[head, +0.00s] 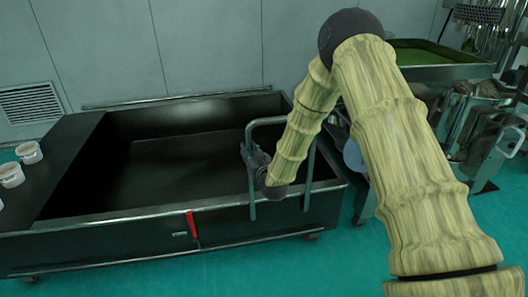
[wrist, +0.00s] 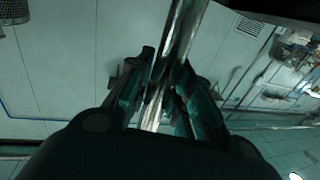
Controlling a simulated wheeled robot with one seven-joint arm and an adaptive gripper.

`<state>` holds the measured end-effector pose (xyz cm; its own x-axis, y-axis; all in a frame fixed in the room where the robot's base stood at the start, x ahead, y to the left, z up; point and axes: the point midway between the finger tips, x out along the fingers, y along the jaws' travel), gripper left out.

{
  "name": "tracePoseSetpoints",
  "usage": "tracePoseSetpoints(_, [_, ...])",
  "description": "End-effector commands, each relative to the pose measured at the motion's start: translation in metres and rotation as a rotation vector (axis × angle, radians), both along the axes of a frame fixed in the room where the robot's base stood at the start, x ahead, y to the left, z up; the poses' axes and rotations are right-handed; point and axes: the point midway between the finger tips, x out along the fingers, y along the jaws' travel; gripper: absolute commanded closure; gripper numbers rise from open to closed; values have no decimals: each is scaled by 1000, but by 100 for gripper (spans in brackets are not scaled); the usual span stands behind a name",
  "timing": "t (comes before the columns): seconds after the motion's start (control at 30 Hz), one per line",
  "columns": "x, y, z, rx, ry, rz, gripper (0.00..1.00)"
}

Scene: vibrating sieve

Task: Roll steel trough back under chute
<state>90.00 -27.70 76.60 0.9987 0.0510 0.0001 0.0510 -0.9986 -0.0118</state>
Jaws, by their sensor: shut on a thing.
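The steel trough (head: 130,238) is a long dark open bin on small wheels, and it fills the left and middle of the head view. A U-shaped metal handle (head: 310,180) rises at its right end. My gripper (head: 250,160) is at the left post of this handle, with its fingers small and partly hidden by my wrist in the head view. In the wrist view my gripper (wrist: 168,68) is shut around a shiny metal bar (wrist: 183,28), which runs between the fingers. The inside of the trough looks empty. I cannot make out the chute clearly.
A machine with a green-topped tray (head: 435,56) stands at the right, partly behind my arm. Several white tubs (head: 28,152) sit at the left edge. A wall (head: 210,45) is close behind the trough. Green floor (head: 300,270) is clear in front.

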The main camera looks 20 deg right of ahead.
Motion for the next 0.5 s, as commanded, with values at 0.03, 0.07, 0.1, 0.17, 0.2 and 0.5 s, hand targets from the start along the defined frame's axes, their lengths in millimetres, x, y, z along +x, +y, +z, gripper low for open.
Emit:
tracePoseSetpoints(0.03, [3, 1, 5, -1, -9, 2, 100])
tracePoseSetpoints(0.07, [3, 0, 5, -1, -9, 3, 100])
tracePoseSetpoints(0.1, [3, -2, 5, -1, -9, 3, 100])
tracePoseSetpoints(0.17, [3, -6, 4, 1, -9, 2, 100])
tracePoseSetpoints(0.2, [3, -9, 4, 3, -9, 1, 100])
tracePoseSetpoints(0.5, [0, -25, 1, 7, -7, -12, 100])
